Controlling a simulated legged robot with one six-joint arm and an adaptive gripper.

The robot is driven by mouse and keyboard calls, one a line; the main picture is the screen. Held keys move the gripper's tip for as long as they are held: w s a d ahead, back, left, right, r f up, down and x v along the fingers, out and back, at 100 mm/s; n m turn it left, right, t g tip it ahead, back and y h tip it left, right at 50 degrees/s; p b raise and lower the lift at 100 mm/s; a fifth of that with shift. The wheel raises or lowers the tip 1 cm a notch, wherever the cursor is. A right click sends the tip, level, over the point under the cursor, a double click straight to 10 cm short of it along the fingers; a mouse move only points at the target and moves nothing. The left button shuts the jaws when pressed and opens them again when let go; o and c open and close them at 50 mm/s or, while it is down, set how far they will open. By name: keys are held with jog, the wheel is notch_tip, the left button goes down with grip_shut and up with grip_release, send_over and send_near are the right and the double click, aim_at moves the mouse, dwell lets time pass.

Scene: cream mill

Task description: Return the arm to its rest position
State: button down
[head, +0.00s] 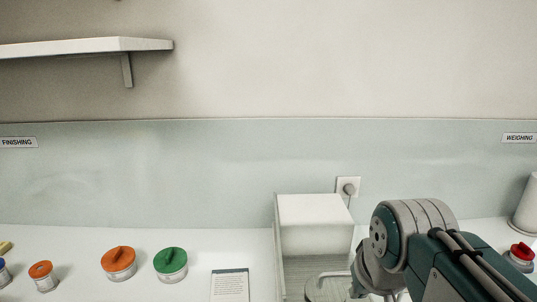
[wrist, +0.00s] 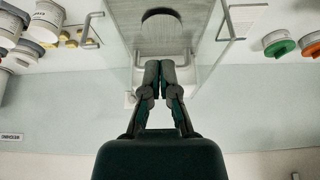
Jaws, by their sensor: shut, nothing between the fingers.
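My arm shows at the lower right of the head view, bent at its grey and teal joint, in front of a white box-like unit (head: 315,209) on the counter. My gripper (wrist: 160,64) shows in the middle of the wrist view. Its two dark fingers are together with nothing between them. It is in front of the same unit, whose grey inner surface (wrist: 185,38) shows beyond the fingertips. The wrist picture appears upside down. The fingertips are hidden or out of frame in the head view.
The white counter (head: 75,255) holds jars with orange lids (head: 118,259) and a green lid (head: 170,261), plus a printed card (head: 230,285). A red-lidded jar (head: 521,257) stands at the right. A shelf (head: 85,47) juts out at the upper left.

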jog(key=s+f, duration=0.6)
jog(key=f, duration=0.1)
jog(key=shift+s+f+t, duration=0.15)
jog(key=shift+s+t, duration=0.15)
dwell(0.4)
